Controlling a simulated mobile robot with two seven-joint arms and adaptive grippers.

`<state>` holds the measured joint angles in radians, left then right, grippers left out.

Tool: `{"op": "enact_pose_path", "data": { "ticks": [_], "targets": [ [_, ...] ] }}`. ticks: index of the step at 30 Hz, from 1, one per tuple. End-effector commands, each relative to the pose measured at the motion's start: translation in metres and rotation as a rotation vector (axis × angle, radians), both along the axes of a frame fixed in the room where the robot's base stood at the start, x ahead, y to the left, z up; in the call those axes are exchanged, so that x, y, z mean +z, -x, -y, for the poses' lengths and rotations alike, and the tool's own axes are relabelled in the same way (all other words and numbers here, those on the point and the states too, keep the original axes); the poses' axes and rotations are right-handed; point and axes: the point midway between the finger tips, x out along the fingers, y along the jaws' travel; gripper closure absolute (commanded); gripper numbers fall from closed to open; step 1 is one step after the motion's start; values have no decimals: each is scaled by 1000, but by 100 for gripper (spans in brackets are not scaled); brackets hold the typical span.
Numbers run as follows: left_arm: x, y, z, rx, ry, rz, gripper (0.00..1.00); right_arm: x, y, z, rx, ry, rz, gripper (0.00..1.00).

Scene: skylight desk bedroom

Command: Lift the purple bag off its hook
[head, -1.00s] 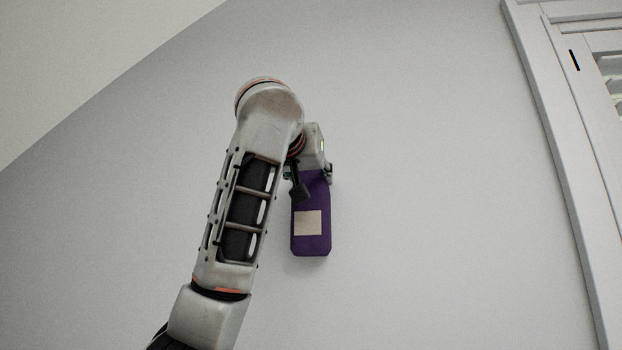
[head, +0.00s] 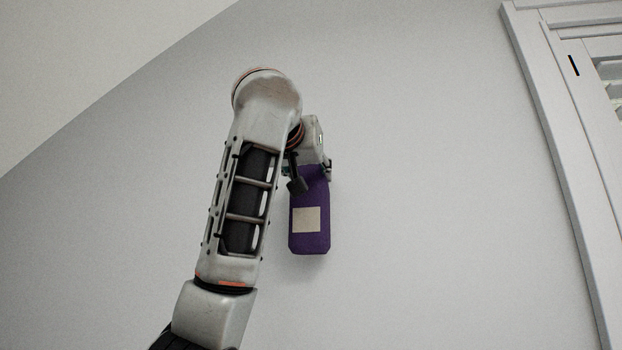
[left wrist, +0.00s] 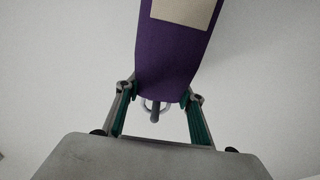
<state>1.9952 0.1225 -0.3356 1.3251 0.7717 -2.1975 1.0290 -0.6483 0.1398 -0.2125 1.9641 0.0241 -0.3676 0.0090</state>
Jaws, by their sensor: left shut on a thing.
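The purple bag (head: 311,240) hangs upright against the pale wall, with a cream square patch on its front. My left gripper (head: 308,174) is at the bag's top end, mostly hidden behind my wrist. In the left wrist view, the bag (left wrist: 175,62) narrows between the two green-padded fingers of my left gripper (left wrist: 160,98), which is shut on it. A grey ring-like piece with a peg, perhaps the hook (left wrist: 154,110), shows just past the bag's end. I cannot tell whether the bag still bears on it. My right gripper is not in view.
The wall (head: 430,180) around the bag is bare. A white panelled frame with slats (head: 565,150) stands at the right. A sloped ceiling (head: 80,60) fills the upper left.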

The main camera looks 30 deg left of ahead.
Motion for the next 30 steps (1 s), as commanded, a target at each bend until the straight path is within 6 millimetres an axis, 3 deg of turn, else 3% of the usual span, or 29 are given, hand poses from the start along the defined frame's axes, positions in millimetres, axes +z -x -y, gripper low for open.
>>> {"op": "enact_pose_path", "data": {
  "ticks": [13,30],
  "targets": [
    [7,9,2,-4,2,14,87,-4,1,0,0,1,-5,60],
    [5,32,8,-3,1,11,87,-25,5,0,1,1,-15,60]
  ]
}}
